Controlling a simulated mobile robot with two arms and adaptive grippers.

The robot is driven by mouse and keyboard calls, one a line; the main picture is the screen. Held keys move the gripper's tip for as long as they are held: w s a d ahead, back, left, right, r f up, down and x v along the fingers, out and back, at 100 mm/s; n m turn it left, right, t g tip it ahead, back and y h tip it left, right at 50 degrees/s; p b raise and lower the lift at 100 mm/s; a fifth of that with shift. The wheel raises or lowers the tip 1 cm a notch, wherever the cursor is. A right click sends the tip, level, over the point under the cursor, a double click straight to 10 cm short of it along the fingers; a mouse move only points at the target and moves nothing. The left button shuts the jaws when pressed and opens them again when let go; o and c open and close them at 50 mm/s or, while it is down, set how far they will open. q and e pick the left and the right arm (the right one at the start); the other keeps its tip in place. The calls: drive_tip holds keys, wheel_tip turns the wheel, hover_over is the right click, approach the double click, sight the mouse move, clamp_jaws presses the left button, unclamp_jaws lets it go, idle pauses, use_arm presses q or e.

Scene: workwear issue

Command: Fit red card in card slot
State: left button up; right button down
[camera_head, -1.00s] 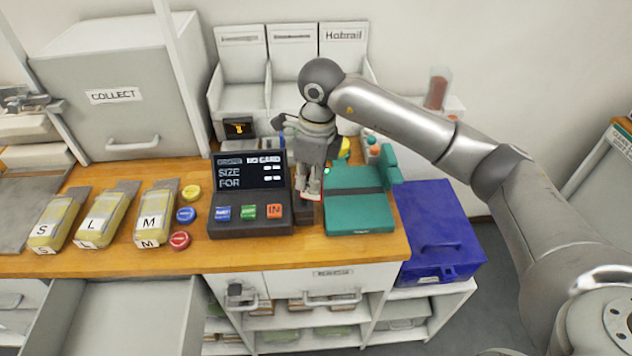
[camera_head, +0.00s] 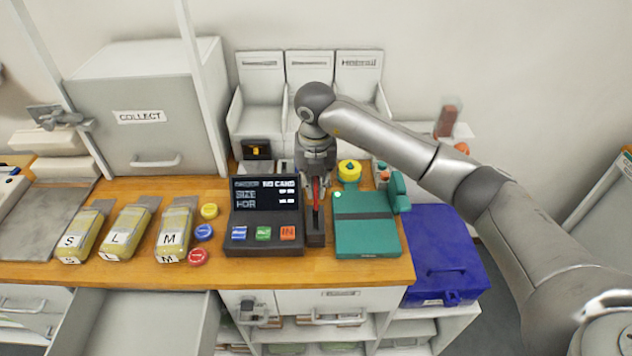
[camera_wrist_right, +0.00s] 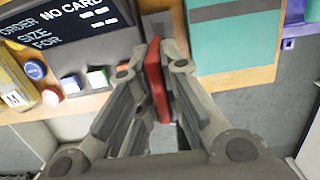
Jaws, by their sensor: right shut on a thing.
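The red card (camera_head: 316,190) is held upright, edge-on, in my right gripper (camera_head: 315,186). In the right wrist view the red card (camera_wrist_right: 156,80) stands between the two fingers of the right gripper (camera_wrist_right: 160,85), which are shut on it. The dark card slot block (camera_head: 315,236) is at the right side of the order terminal (camera_head: 264,245). The card is above the rear part of this block; whether its lower edge touches or enters the slot cannot be told. The terminal screen (camera_wrist_right: 60,18) reads "NO CARD". My left gripper is not in view.
A teal case (camera_head: 366,240) lies close right of the slot, with a yellow round object (camera_head: 349,171) behind. Yellow packs (camera_head: 126,232) and coloured discs (camera_head: 203,232) are at left. A blue box (camera_head: 440,260) stands right of the counter, an open drawer (camera_head: 135,325) below.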

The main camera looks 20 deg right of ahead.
drive_tip(key=shift+f+b, duration=1.35)
drive_tip(key=shift+f, duration=1.4)
drive_tip(key=shift+f+b, duration=0.15)
drive_tip(key=shift+b, duration=0.3)
drive_tip(key=shift+f+b, duration=1.45)
drive_tip(key=shift+f, duration=0.25)
drive_tip(key=c, duration=1.5)
unclamp_jaws()
drive_tip(key=shift+r, duration=0.15)
drive_tip(key=shift+r+p, duration=2.3)
drive_tip(key=shift+r, duration=2.05)
